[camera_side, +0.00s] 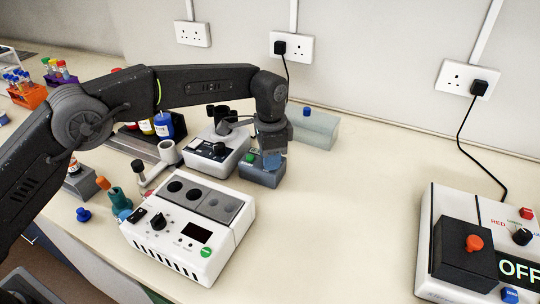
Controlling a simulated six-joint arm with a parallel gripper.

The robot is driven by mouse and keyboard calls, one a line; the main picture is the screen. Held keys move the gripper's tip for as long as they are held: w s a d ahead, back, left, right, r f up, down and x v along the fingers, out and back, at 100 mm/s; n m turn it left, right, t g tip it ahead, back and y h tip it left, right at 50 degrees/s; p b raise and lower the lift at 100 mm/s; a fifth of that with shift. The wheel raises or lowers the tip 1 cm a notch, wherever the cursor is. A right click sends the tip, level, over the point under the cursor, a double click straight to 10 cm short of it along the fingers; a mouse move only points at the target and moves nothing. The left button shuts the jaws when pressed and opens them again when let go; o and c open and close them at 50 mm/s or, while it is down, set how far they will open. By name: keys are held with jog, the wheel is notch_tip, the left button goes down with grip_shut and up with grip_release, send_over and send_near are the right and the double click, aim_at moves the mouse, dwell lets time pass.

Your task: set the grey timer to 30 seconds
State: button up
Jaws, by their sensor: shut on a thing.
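A blue-grey box with a green button (262,174), which looks like the grey timer, stands on the bench right of the middle device. My gripper (272,157) points down over its top, right of the green button (250,157). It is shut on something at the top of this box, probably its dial. The fingers and wrist hide the held part, and no time setting is readable.
A pale grey box with a blue knob (316,129) stands behind, to the right. A white device with black wells (187,228) stands in front, and another white device (216,148) is close left. A white unit reading OFF (428,272) is far right. Bench between is clear.

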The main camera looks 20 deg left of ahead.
jog(key=shift+m, duration=1.2)
jog(key=o, duration=0.6)
jog(key=shift+o, duration=0.2)
jog(key=shift+r, duration=0.1)
notch_tip(320, 180, up, 14)
